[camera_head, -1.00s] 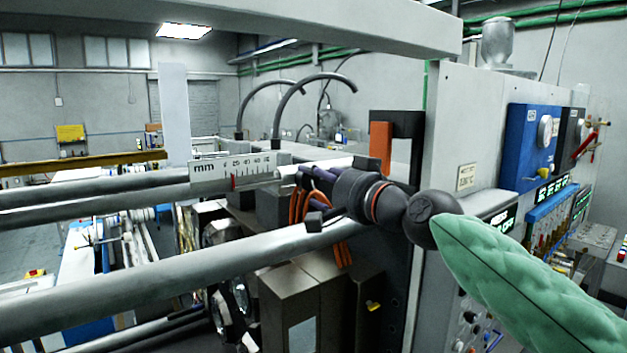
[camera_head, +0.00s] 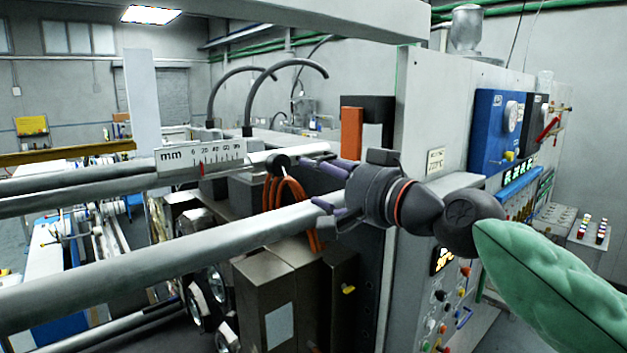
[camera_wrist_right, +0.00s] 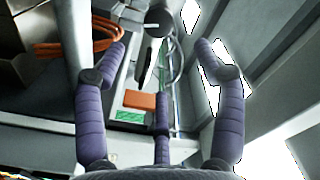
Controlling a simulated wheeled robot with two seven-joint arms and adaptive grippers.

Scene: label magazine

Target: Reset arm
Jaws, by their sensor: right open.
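My right gripper (camera_head: 318,186) reaches in from the right on its green-sleeved arm (camera_head: 545,280). Its purple fingers are spread open and empty, close to the metal rods of the machine. A dark round knob (camera_head: 279,163) on the upper rod (camera_head: 255,157) is just left of the fingertips. Orange cables (camera_head: 290,205) hang below that knob. In the right wrist view, the three open fingers (camera_wrist_right: 160,75) have nothing between them, and the orange cables (camera_wrist_right: 105,38) lie past the left finger. My left gripper is not in view.
The thick lower rod (camera_head: 150,262) runs beneath the fingers. A white mm scale (camera_head: 202,157) is at the left. An orange block (camera_head: 351,132) stands behind the gripper, and the grey machine cabinet (camera_head: 440,115) with its blue panel (camera_head: 500,130) stands at the right.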

